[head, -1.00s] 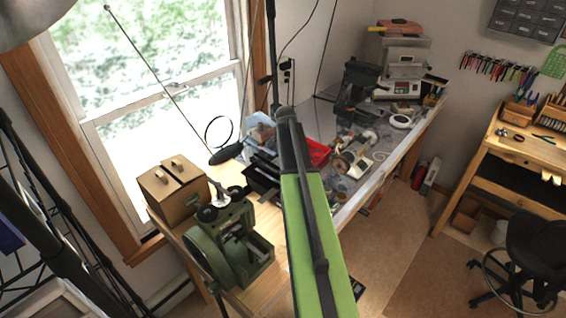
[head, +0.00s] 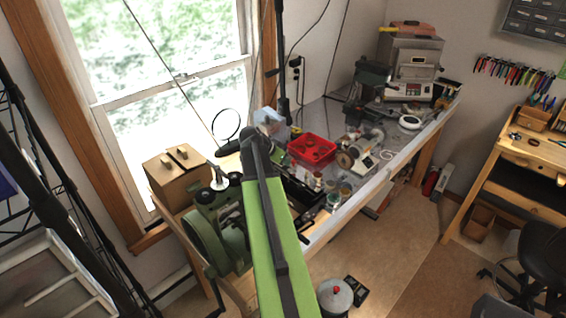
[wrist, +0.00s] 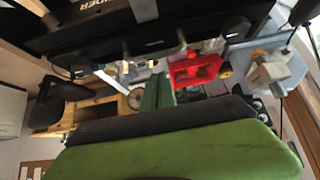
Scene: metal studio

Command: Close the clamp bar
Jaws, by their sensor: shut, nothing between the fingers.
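I cannot pick out the clamp bar for certain in either view. A dark green machine (head: 233,225) with a round wheel housing stands at the near left of the bench in the head view. My lime-green and black arm crosses in front of its right side and hides part of it. In the wrist view my gripper (wrist: 159,78) shows as two dark green fingers side by side, closed and empty. They appear clear of the red tray beyond. The lime-green and black body fills the lower part of that view.
A cardboard box (head: 178,177) stands behind the green machine by the window. A red tray (head: 312,149) sits mid-bench, also visible in the wrist view (wrist: 195,68). Open floor (head: 400,250) lies right of the bench.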

